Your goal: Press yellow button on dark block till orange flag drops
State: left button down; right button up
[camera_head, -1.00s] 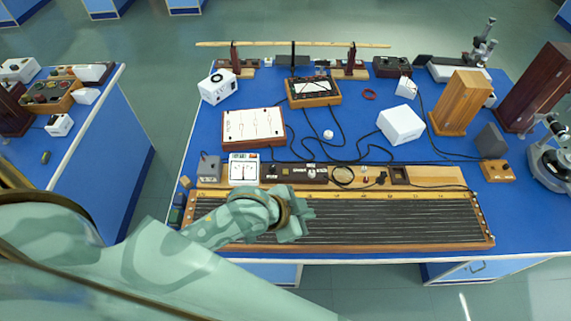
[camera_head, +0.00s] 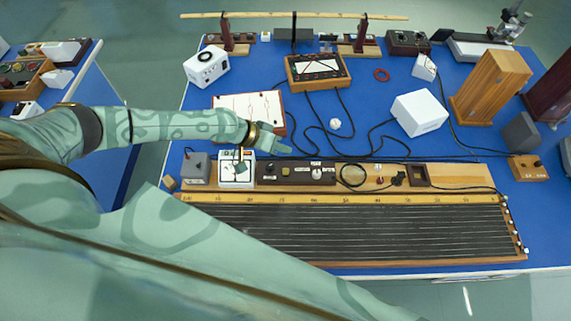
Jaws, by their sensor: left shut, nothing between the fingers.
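A long dark brown block (camera_head: 296,173) with small knobs and pale marks lies on the wooden strip behind the wired board. I cannot make out a yellow button or an orange flag on it at this size. Another dark block (camera_head: 408,42) stands at the back of the bench, its details also too small to tell. My right gripper is out of view.
A white meter (camera_head: 237,180) and a grey box (camera_head: 197,168) stand close before my left gripper. The wired board (camera_head: 350,228) fills the bench front. Black cables and a white box (camera_head: 419,112) lie to the right.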

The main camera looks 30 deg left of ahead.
aim_at(286, 172)
pick_arm(q)
notch_tip(286, 172, down, 8)
jog(key=b, duration=0.7)
jog(key=shift+s, duration=0.15)
jog(key=shift+f+b, duration=0.35)
jog(key=shift+b, duration=0.05)
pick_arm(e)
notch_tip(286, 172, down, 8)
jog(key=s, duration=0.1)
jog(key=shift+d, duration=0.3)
pick_arm(q)
jog(key=shift+r, duration=0.1)
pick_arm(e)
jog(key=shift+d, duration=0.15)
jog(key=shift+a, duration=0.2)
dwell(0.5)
pick_arm(q)
jog(key=shift+f+b, duration=0.45)
jog(key=shift+f, duration=0.05)
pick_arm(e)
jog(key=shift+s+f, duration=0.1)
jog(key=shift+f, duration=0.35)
